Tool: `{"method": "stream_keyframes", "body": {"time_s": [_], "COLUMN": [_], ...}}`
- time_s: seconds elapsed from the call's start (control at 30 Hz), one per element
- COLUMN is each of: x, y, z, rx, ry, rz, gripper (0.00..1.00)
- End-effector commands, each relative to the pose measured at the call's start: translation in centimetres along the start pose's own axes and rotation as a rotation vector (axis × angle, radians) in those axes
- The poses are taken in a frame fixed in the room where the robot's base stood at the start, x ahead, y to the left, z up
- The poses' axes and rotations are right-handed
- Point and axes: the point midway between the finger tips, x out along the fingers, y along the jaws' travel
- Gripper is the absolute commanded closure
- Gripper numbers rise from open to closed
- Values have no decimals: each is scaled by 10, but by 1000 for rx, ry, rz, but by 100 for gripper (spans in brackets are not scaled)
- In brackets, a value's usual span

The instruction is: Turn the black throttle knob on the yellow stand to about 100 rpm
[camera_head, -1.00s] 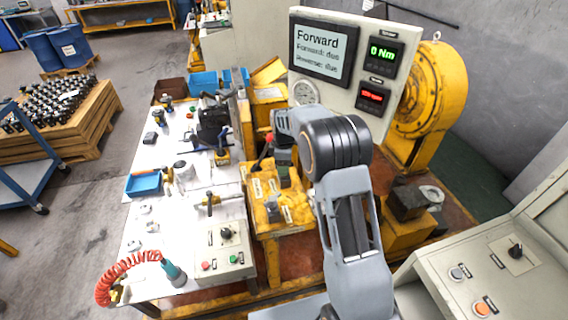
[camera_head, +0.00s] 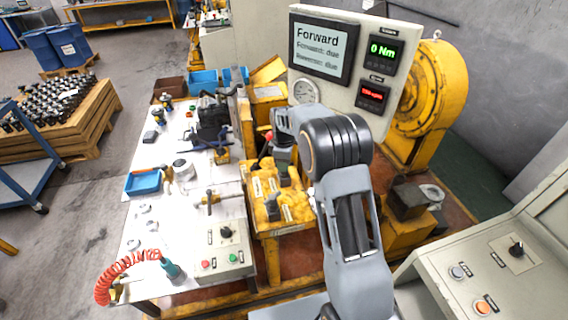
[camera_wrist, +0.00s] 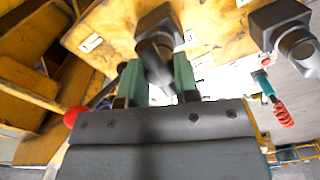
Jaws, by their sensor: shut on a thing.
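The yellow stand (camera_head: 299,214) is in the middle of the head view, right of the white bench. In the wrist view my gripper (camera_wrist: 157,76) has its green fingers on either side of a black throttle knob (camera_wrist: 156,48) and is shut on it. The stand's yellow top (camera_wrist: 108,32) lies behind the knob. A second black knob (camera_wrist: 280,24) stands apart at the right of that view. In the head view my arm partly hides the gripper. The red rpm display (camera_head: 373,94) on the panel is lit, but its digits are too blurred to read surely.
A red-balled lever (camera_wrist: 73,116) stands left of my gripper in the wrist view. The display screen (camera_head: 322,50) reads "Forward", and the green torque display (camera_head: 383,51) reads 0 Nm. A control box (camera_head: 222,262) and coiled red hose (camera_head: 118,270) are on the bench.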

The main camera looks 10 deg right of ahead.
Motion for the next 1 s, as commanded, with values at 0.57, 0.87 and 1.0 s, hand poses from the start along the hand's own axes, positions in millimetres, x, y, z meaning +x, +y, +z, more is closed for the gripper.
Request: {"method": "stream_keyframes", "body": {"time_s": [0.57, 0.87, 1.0], "x": [0, 0, -6], "y": [0, 0, 1], "z": [0, 0, 0], "rx": [79, 79, 79], "ry": [1, 0, 1], "rz": [0, 0, 2], "gripper": [55, 45, 45]}}
